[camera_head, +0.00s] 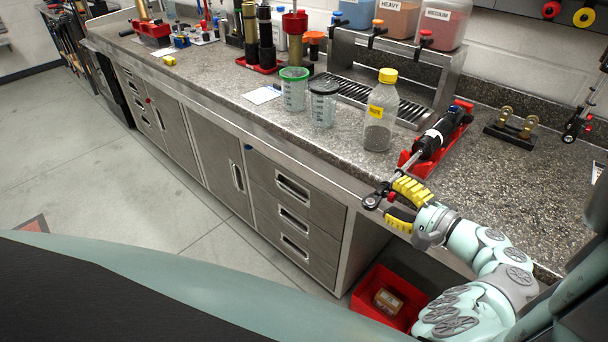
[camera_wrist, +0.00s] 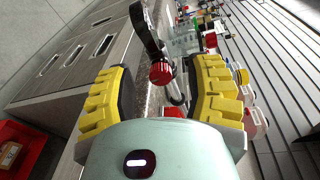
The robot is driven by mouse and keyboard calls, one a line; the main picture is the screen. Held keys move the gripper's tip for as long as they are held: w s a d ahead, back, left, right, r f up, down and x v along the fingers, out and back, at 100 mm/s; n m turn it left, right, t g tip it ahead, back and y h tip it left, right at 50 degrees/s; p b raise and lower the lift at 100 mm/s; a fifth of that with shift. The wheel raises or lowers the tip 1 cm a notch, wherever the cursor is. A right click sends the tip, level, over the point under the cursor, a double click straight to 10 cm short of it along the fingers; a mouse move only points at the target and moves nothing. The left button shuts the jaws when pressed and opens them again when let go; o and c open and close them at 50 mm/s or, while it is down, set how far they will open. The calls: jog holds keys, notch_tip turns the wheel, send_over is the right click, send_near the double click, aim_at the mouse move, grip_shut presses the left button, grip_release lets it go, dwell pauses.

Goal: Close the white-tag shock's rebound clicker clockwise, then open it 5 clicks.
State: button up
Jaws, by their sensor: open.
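A black shock (camera_head: 440,132) with a white band lies in a red cradle (camera_head: 417,168) on the counter. Its silver rod points toward the counter's front edge and ends in a black eyelet (camera_head: 372,201), which also shows in the wrist view (camera_wrist: 147,30). A red clicker knob (camera_wrist: 161,73) sits by the eyelet and shows small in the head view (camera_head: 391,197). My gripper (camera_head: 393,199) is open, its yellow fingers on either side of the knob. In the wrist view both fingers stand apart from the knob. The knob's setting cannot be read.
A yellow-capped bottle (camera_head: 381,110) and two cups, one green-rimmed (camera_head: 293,88) and one dark-lidded (camera_head: 322,102), stand left of the shock. A gold-and-black fixture (camera_head: 511,127) stands to the right. A red bin (camera_head: 389,298) is below the counter. The counter's front right is clear.

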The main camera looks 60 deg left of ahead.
jog(key=w+d+r, duration=0.1)
jog(key=d, duration=1)
jog(key=shift+w, duration=0.15)
jog(key=shift+r, duration=0.15)
